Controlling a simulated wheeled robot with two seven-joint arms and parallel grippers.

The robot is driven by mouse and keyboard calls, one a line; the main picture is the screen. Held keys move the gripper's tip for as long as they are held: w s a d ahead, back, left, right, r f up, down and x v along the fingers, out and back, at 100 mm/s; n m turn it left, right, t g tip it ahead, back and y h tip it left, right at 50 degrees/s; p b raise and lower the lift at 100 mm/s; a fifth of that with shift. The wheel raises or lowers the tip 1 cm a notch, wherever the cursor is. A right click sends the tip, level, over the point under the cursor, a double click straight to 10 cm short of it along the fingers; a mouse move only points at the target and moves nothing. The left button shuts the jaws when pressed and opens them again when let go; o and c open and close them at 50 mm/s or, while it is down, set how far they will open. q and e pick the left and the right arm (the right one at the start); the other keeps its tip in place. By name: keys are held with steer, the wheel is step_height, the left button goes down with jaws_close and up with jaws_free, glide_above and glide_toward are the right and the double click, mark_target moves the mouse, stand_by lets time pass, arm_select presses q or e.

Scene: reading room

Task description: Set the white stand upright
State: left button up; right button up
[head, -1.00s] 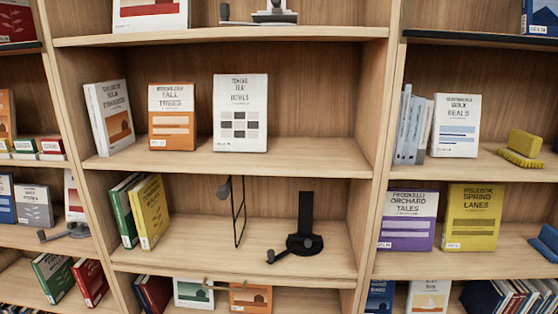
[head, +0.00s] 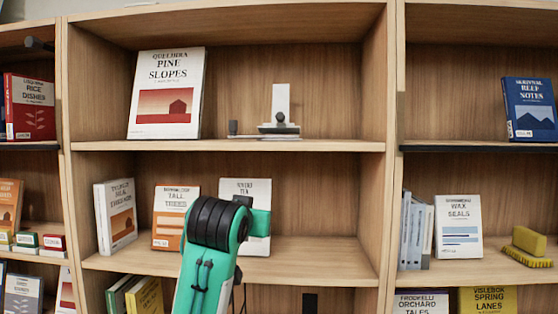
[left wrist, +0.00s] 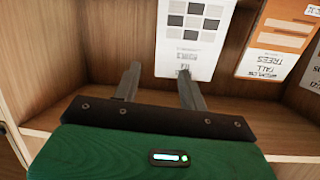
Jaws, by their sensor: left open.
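The white stand (head: 281,103) is on the top shelf of the middle bay, right of a large white book. Its pale flat panel points up from a dark grey base with a round knob. A thin flat piece runs left along the shelf to a small grey upright end. My left gripper (left wrist: 157,72) is open and empty, one shelf lower, in front of the white Tea Bowls book (left wrist: 192,35). In the head view my green and black left arm hides its fingers and part of that book. The stand is not in the left wrist view. My right gripper is not in view.
The Pine Slopes book (head: 167,95) stands left of the stand; the shelf right of the stand is clear. The top shelf board (head: 330,146) lies above my left gripper. An orange book (head: 174,215) stands beside my arm. A bay divider (head: 386,200) rises at right.

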arm_select(q)
step_height(320, 180, up, 11)
steer(key=s+d+t, duration=0.1)
steer(key=s+d, duration=0.1)
steer(key=t, duration=0.2)
glide_toward(279, 116)
steer(key=w+p, duration=0.7)
steer(key=shift+w+d+r+p, duration=0.15)
steer(key=shift+w+d+p, duration=0.1)
steer(key=shift+p, duration=0.05)
steer(key=shift+w+m+p, duration=0.3)
steer(key=shift+w, duration=0.45)
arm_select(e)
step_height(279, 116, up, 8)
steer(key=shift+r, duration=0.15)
arm_select(q)
steer(key=shift+d, duration=0.1)
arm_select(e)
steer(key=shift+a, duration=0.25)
arm_select(q)
steer(key=shift+c, duration=1.1)
jaws_close()
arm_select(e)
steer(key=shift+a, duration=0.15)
